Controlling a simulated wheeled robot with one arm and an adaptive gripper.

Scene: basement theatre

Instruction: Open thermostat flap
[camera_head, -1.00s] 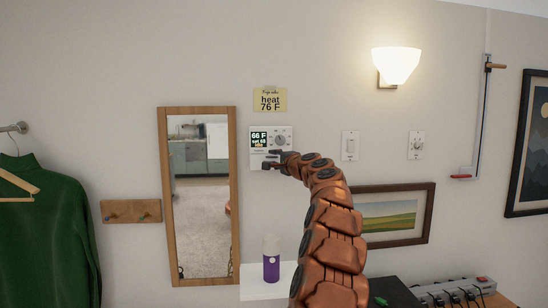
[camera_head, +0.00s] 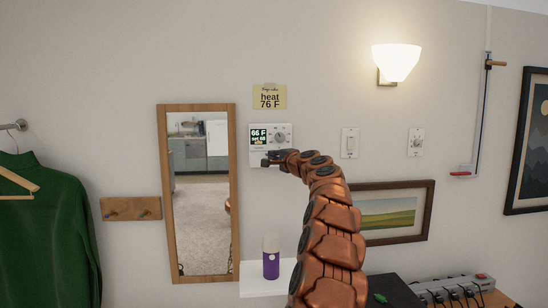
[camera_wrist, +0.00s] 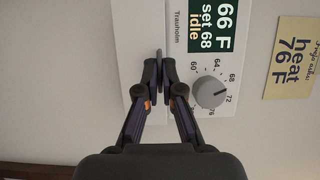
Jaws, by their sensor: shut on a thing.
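The white thermostat (camera_head: 257,150) hangs on the wall below a yellow note. Its screen (camera_wrist: 208,25) reads 66 F, set 68, idle, and its round grey dial (camera_wrist: 210,92) sits beside the screen. The wrist view is turned on its side. The flap (camera_wrist: 136,45) is the plain white lower part and looks closed. My gripper (camera_wrist: 159,62) is shut on a small dark tab (camera_wrist: 159,54) at the flap's edge, below the brand name. My gripper (camera_head: 268,160) hides the lower right part of the thermostat in the head view.
The yellow note (camera_head: 269,97) reads heat 76 F. A tall mirror (camera_head: 202,200) hangs left of the thermostat and a light switch (camera_head: 350,143) to its right. Below are a framed picture (camera_head: 398,232) and a white shelf (camera_head: 258,291) with a purple bottle (camera_head: 271,265).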

